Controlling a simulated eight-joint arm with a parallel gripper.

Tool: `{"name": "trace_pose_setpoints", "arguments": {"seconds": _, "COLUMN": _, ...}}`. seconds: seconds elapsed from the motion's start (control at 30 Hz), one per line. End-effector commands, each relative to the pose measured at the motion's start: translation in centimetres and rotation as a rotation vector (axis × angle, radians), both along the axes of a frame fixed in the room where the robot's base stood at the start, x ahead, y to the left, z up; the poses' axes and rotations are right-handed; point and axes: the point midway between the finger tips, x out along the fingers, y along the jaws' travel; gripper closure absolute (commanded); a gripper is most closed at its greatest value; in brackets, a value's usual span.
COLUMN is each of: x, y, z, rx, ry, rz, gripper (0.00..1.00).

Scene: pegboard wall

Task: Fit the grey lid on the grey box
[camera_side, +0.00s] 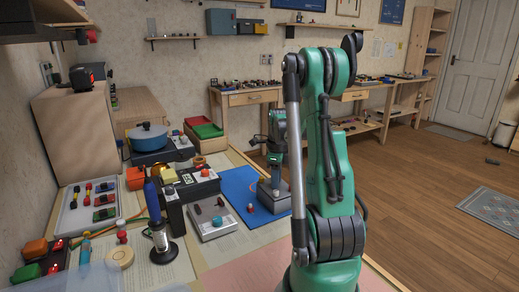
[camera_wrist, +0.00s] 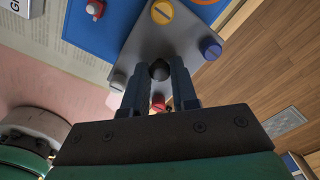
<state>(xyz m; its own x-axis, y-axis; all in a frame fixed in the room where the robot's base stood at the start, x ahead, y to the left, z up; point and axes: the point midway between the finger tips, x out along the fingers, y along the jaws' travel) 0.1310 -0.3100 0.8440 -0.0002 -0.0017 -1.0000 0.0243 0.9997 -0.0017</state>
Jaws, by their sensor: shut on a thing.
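In the wrist view, my gripper (camera_wrist: 158,80) has its two dark fingers on either side of a dark round knob (camera_wrist: 159,70) and is shut on it. Around and beyond the knob is a flat grey surface (camera_wrist: 180,38) bearing a yellow, a blue and a red round piece. I cannot tell where lid and box part. In the side view, my gripper (camera_side: 276,178) points down at the grey box (camera_side: 270,198), at the right edge of the blue mat. The fingertips are small there, and the lid is not clearly distinct from the box.
A blue mat (camera_side: 237,182) lies under and beside the box. Left of it stands a grey unit with knobs (camera_side: 212,222). A soldering iron in its stand (camera_side: 160,240), a tray of coloured parts (camera_side: 88,206) and a blue pot (camera_side: 147,137) crowd the left side.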

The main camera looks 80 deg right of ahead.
Motion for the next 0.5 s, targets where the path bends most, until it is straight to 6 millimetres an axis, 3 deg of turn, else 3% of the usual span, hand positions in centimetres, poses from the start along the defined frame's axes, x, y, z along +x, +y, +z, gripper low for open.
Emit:
{"name": "trace_pose_setpoints", "arguments": {"seconds": 0.37, "x": 0.00, "y": -0.01, "z": -0.26, "rx": 0.000, "ry": 0.000, "rz": 0.000, "gripper": 1.00}}
{"name": "trace_pose_setpoints", "arguments": {"seconds": 0.4, "x": 0.00, "y": -0.01, "z": -0.26, "rx": 0.000, "ry": 0.000, "rz": 0.000, "gripper": 0.68}}
{"name": "trace_pose_setpoints", "arguments": {"seconds": 0.5, "x": 0.00, "y": -0.01, "z": -0.26, "rx": 0.000, "ry": 0.000, "rz": 0.000, "gripper": 0.40}}
